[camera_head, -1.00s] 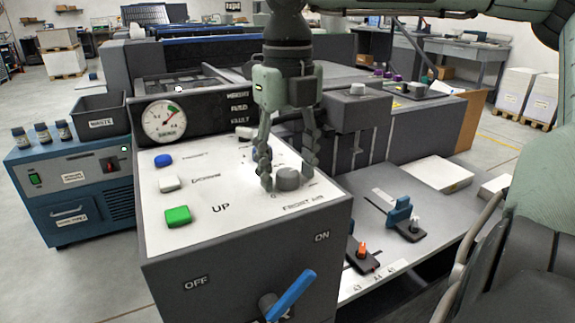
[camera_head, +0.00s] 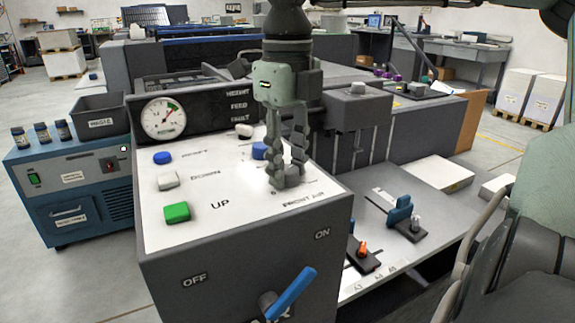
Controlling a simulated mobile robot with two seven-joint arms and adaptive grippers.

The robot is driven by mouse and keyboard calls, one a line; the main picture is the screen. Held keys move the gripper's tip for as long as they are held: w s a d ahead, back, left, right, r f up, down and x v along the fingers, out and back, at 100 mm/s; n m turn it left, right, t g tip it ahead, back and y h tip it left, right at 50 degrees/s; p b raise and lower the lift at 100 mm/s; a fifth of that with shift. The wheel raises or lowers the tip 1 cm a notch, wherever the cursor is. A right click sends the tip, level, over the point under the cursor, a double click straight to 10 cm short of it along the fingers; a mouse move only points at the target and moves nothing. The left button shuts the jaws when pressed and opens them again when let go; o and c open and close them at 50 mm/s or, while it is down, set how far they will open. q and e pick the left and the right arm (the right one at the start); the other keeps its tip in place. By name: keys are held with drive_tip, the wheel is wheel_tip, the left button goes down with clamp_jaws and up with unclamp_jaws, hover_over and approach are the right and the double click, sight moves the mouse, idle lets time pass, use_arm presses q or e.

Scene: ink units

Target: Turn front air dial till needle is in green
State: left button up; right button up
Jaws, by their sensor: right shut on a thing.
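The front air dial (camera_head: 292,182) is a grey knob on the white panel top, above the FRONT AIR label. My right gripper (camera_head: 286,178) points down and is shut on the dial, its fingers hiding much of it. The round white gauge (camera_head: 163,118) stands on the dark upright panel at the back left. Its green band (camera_head: 173,106) is at the upper right. The needle leans up and right toward that band; I cannot tell whether its tip is inside it. My left gripper is not in view.
Blue (camera_head: 163,158), white (camera_head: 168,181) and green (camera_head: 177,212) buttons sit left of the dial. A blue ON/OFF lever (camera_head: 290,294) sticks out from the front face. The panel's middle is clear.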

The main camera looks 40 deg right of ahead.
sight(287, 169)
drive_tip(key=shift+n, duration=0.3)
drive_tip(key=o, duration=1.2)
wheel_tip(287, 169, up, 12)
drive_tip(key=shift+r, duration=0.1)
idle(2.2)
